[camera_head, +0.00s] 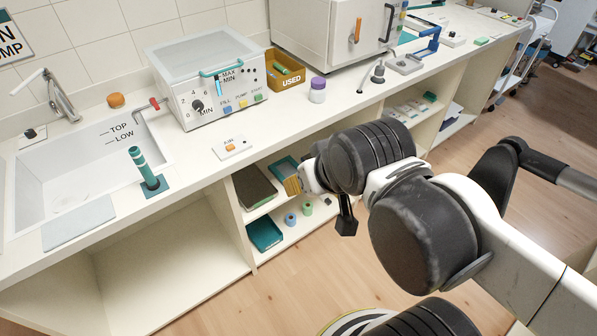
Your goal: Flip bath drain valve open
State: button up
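The bath is a white box with a clear lid (205,75) on the counter, its front carrying a dial, MAX and MIN marks and coloured buttons. A short pipe with a red lever (154,103), which looks like the drain valve, comes from its left side toward the sink (75,170). The lever slants slightly up to the right; its valve setting cannot be told. My gripper (346,222) hangs in front of the open shelves, right of and well apart from the bath. One dark finger part shows; the rest is hidden behind my arm.
A grey faucet (60,97) and an orange knob (116,100) are behind. A yellow USED bin (287,72) and a purple-lidded jar (318,90) stand right of the bath. Floor is clear in front.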

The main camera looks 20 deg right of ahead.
aim_at(152, 101)
jog(key=i+j, duration=0.2)
jog(key=i, duration=0.2)
jog(key=i+j+z, duration=0.1)
jog(key=i+j, duration=0.15)
jog(key=i, duration=0.15)
jog(key=i+j, duration=0.25)
jog(key=i, duration=0.15)
